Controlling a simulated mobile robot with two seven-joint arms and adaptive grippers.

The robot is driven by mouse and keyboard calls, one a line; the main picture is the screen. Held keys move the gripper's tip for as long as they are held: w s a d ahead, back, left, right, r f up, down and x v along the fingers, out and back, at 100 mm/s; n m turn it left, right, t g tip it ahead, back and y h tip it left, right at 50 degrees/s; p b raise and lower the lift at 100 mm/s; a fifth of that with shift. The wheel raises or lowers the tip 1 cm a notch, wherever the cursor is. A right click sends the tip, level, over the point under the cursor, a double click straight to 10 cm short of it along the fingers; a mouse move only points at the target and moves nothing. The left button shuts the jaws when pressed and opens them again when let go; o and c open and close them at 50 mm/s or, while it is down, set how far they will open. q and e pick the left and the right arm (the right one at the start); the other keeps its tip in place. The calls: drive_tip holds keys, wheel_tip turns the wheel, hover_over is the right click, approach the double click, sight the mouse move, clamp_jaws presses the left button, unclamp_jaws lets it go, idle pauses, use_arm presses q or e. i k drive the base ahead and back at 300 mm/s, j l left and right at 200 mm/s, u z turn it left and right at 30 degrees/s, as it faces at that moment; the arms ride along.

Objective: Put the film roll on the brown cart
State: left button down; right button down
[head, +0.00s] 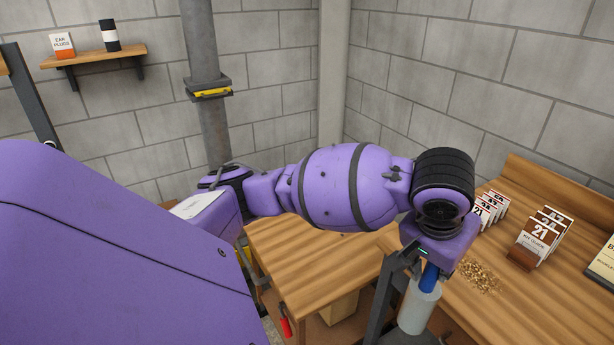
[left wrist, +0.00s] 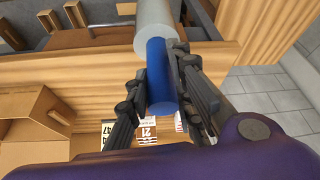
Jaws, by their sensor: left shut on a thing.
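The film roll is a pale grey cylinder with a blue core end; it shows at the lower right of the head view (head: 418,308) and at the top middle of the left wrist view (left wrist: 160,30). My left gripper (head: 428,276) is shut on the blue end, one finger on each side in the left wrist view (left wrist: 160,90). The roll is held in the air by the wooden bench's edge. I cannot clearly tell the brown cart apart from the other wooden furniture. My right gripper is not in view.
A wooden bench (head: 540,295) at the right holds numbered cards (head: 540,235) and a scatter of small bits (head: 478,277). A lower wooden top (head: 310,255) lies under my left arm. A wall shelf (head: 95,57) is at the upper left. An open brown box (left wrist: 35,105) shows in the left wrist view.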

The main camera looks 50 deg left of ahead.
sight(332, 237)
drive_tip(key=i+j+u, duration=0.15)
drive_tip(key=j+u, duration=0.25)
drive_tip(key=i+j+u, duration=0.25)
drive_tip(key=u, duration=0.15)
drive_tip(key=i+j+z, duration=0.3)
drive_tip(key=j+z, duration=0.3)
drive_tip(key=i+j+z, duration=0.15)
drive_tip(key=j+z, duration=0.15)
drive_tip(key=j, duration=0.25)
